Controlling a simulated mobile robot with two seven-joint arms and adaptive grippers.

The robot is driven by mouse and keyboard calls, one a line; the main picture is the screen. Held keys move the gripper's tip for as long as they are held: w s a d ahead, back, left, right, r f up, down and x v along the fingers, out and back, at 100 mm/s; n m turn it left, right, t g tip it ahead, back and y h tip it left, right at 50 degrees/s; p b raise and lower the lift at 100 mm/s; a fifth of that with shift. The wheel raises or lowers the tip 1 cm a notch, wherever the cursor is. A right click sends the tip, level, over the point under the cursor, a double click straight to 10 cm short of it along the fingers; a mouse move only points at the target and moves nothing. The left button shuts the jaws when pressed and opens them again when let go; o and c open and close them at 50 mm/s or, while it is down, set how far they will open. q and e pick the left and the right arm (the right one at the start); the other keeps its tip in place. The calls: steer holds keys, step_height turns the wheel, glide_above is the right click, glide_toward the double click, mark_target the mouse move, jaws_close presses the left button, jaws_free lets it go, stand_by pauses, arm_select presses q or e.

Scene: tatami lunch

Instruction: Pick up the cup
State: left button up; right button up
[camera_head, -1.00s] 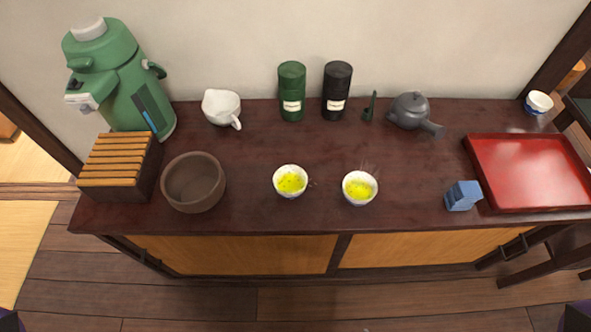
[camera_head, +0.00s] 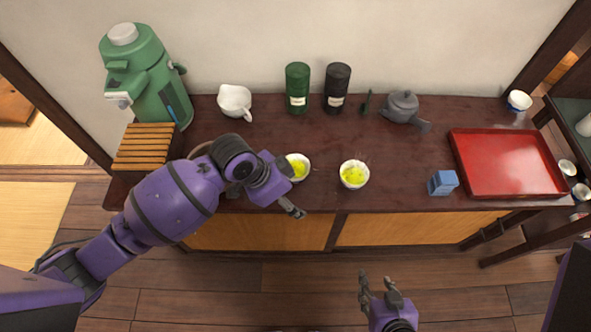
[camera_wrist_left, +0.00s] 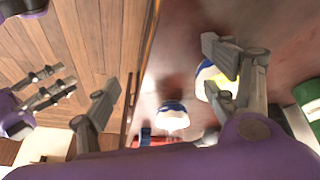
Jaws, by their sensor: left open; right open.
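Two white cups hold yellow-green contents on the dark table: a left cup (camera_head: 299,165) and a right cup (camera_head: 354,174). My left gripper (camera_head: 289,190) is open at the left cup's front side, and my wrist hides part of that cup. In the left wrist view, my open fingers (camera_wrist_left: 163,72) have one finger overlapping the nearer cup (camera_wrist_left: 207,76); contact cannot be told. The farther cup (camera_wrist_left: 172,108) stands beyond. My right gripper (camera_head: 376,285) is open and empty, in front of the table. Another white-and-blue cup (camera_head: 519,100) stands at the back right.
A brown bowl (camera_head: 201,149) is mostly hidden behind my left arm. A blue block-like item (camera_head: 442,182) and red tray (camera_head: 507,163) lie to the right. Canisters (camera_head: 297,88), a teapot (camera_head: 402,106) and a white pitcher (camera_head: 234,101) line the back.

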arm_select(q)
steer(key=m, duration=0.1)
glide_toward(301, 171)
steer(key=shift+s+r, duration=0.3)
steer(key=shift+r, duration=0.25)
steer(key=shift+w+d+f+m, duration=0.15)
steer(key=shift+f+m, duration=0.1)
steer(key=shift+m, duration=0.05)
steer(key=x, duration=0.7)
steer(key=shift+a+f, duration=0.1)
steer(key=shift+a, duration=0.15)
steer(key=shift+c, duration=0.3)
steer(key=c, duration=1.3)
steer(key=shift+r, duration=0.3)
